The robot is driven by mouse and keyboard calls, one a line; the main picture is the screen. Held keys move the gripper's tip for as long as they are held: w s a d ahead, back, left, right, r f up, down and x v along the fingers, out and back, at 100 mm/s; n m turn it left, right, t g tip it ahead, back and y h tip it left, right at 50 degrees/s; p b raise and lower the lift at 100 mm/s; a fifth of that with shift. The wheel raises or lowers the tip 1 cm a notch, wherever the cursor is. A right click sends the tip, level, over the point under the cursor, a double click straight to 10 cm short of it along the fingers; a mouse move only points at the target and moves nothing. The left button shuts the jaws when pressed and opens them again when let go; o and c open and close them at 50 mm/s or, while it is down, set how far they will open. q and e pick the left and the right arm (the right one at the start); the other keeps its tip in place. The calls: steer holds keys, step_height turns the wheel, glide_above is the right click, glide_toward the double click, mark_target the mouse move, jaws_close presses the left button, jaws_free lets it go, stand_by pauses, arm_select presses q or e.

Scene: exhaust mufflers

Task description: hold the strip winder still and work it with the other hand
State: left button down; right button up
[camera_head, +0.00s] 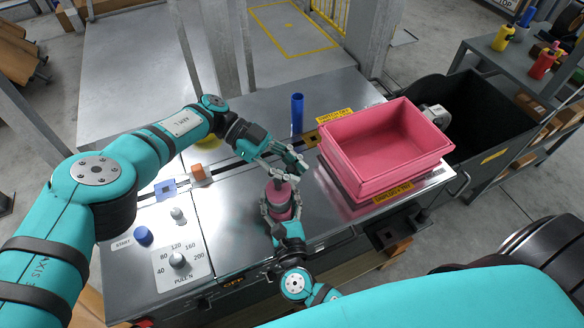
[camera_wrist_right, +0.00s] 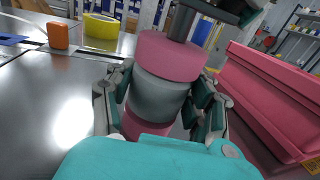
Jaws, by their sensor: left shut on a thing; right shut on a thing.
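The strip winder (camera_head: 278,194) is a pink cylinder with a grey middle band and a dark shaft on top. It stands upright on the metal bench top near its front edge. My right gripper (camera_head: 281,211) is shut around its body from the front. In the right wrist view the winder (camera_wrist_right: 162,92) sits between the two fingers, at its grey band. My left gripper (camera_head: 280,172) comes in from above and behind and is shut at the winder's top shaft (camera_wrist_right: 182,24). The exact contact there is hidden by the fingers.
A pink bin (camera_head: 386,182) stands close to the right of the winder. A blue tube (camera_head: 297,114) stands behind. An orange block (camera_head: 197,172), a yellow round thing (camera_wrist_right: 101,27) and a control panel (camera_head: 158,262) with knobs lie to the left. Bare metal separates panel and winder.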

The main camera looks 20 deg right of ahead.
mark_target(291, 169)
arm_select(q)
steer(key=shift+a+f, duration=0.1)
steer(key=shift+a, duration=0.05)
steer(key=c, duration=1.1)
jaws_free()
steer(key=shift+c, duration=0.2)
step_height(291, 169, up, 10)
